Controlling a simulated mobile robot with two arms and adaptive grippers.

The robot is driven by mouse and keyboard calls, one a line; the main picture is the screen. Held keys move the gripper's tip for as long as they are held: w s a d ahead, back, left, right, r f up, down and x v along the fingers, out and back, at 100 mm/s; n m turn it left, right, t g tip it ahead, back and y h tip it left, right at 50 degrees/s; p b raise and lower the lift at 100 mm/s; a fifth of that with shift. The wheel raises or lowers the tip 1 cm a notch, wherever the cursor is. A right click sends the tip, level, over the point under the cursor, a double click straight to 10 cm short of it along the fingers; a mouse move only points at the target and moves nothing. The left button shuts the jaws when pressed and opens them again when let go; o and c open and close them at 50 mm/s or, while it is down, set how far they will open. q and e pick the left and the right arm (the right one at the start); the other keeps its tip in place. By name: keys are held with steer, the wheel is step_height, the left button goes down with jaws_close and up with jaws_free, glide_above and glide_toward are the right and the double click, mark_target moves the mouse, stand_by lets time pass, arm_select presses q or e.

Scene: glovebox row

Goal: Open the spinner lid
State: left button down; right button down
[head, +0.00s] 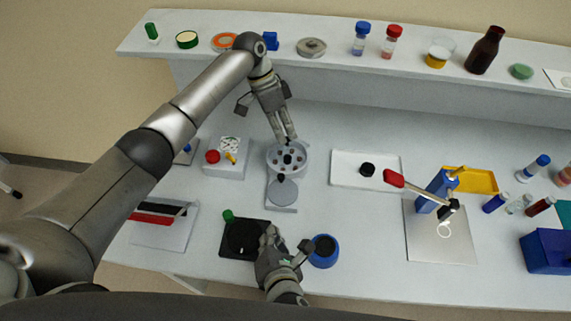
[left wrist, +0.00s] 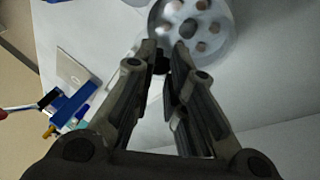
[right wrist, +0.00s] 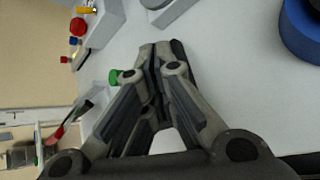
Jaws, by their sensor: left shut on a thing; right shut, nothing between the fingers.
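The spinner (head: 269,160) is a pale grey device with a round bowl and a ring of dark wells. It also shows in the left wrist view (left wrist: 225,22). A grey disc (head: 284,193) sits on its near part, with a dark knob at the disc's upper edge. I cannot tell whether a clear lid covers the bowl. My left gripper (head: 287,140) points down at the bowl's far rim. In the left wrist view its fingertips (left wrist: 165,50) are shut on a small dark piece at the rim, probably the lid's tab. My right gripper (head: 268,232) is shut and empty, low near the front edge.
A black square device (head: 230,252) and a blue round pot (head: 324,251) flank my right gripper. A grey box (head: 226,170) with a red knob stands left of the spinner, a white tray (head: 345,182) right. A shelf (head: 185,58) with bottles runs behind.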

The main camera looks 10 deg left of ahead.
arm_select(q)
steer(key=shift+w+f, duration=0.1)
steer(key=shift+f, duration=0.1)
arm_select(e)
steer(key=w+d+r+n+t+h, duration=0.1)
steer(key=w+r+n+t+h, duration=0.4)
steer(key=w, duration=0.5)
steer(key=shift+g+y, duration=0.5)
steer(key=shift+g, duration=0.1)
steer(key=x, duration=0.6)
steer(key=r+x, duration=0.1)
steer(key=x, duration=0.2)
steer(key=shift+w+d, duration=0.1)
steer(key=shift+d, duration=0.05)
